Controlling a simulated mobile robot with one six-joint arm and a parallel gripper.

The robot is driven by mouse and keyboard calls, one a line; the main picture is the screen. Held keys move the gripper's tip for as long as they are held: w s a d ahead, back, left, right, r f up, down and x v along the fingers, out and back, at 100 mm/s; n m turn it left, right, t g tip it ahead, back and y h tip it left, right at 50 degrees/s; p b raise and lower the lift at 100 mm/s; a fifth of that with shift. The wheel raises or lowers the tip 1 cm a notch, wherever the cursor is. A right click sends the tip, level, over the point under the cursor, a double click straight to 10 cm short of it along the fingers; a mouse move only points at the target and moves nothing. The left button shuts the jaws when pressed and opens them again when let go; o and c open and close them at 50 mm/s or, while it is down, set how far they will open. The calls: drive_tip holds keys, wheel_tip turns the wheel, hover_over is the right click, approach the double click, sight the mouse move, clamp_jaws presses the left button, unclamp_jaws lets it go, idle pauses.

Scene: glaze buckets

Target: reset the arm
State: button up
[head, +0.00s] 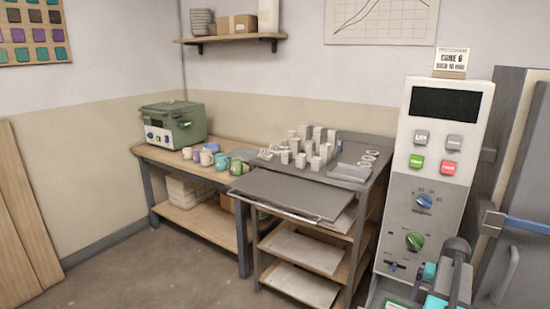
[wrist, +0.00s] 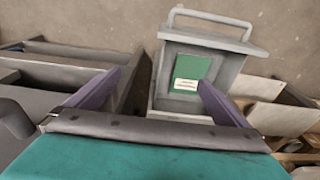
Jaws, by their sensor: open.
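My gripper (wrist: 162,78) shows in the wrist view as two purple fingers spread wide apart, with nothing between them. Its teal and dark body fills the bottom of that view. Beyond the fingers is a grey tray-like part (wrist: 240,42) with a bar handle and a green card (wrist: 190,68) bearing a white label. I cannot tell whether this part is mine. In the head view, pieces of my arm show at the lower right, in front of the control panel; the fingertips cannot be made out there.
A tall white control panel (head: 409,215) with buttons and knobs stands at the right, beside a grey door (head: 515,190). A wooden bench (head: 165,157) holds a green kiln box (head: 175,122) and several mugs. A rack (head: 290,195) holds grey blocks. Floor (head: 170,265) at lower left is clear.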

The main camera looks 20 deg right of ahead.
drive_tip(key=w+a+f+n, duration=0.25)
drive_tip(key=w+a, duration=0.25)
drive_tip(key=a, duration=0.3)
drive_tip(key=w+a+f+n+y, duration=0.1)
drive_tip(key=w+a+f, duration=0.25)
drive_tip(key=a, duration=0.55)
drive_tip(key=w+a+f+n, duration=0.1)
drive_tip(key=w+a+f, duration=0.1)
drive_tip(key=w+a, duration=0.45)
drive_tip(key=s+a+f+n, duration=0.1)
drive_tip(key=a+f+n, duration=0.25)
drive_tip(key=a, duration=1.25)
drive_tip(key=a+f+n, duration=0.2)
drive_tip(key=a+f, duration=0.2)
drive_tip(key=a, duration=1.1)
drive_tip(key=s+a+f+g+p, duration=0.1)
drive_tip(key=s+f, duration=0.3)
drive_tip(key=s, duration=0.5)
drive_tip(key=s+a+f+g+p, duration=0.1)
drive_tip(key=s+f+g+p, duration=0.2)
drive_tip(key=s, duration=0.5)
drive_tip(key=s+a+f+g+p, duration=0.1)
drive_tip(key=s+f+g+p, duration=0.1)
drive_tip(key=s+f, duration=0.4)
drive_tip(key=s, duration=0.3)
drive_tip(key=shift+s+a+n, duration=0.3)
drive_tip(key=shift+a+n, duration=0.05)
drive_tip(key=shift+n, duration=0.05)
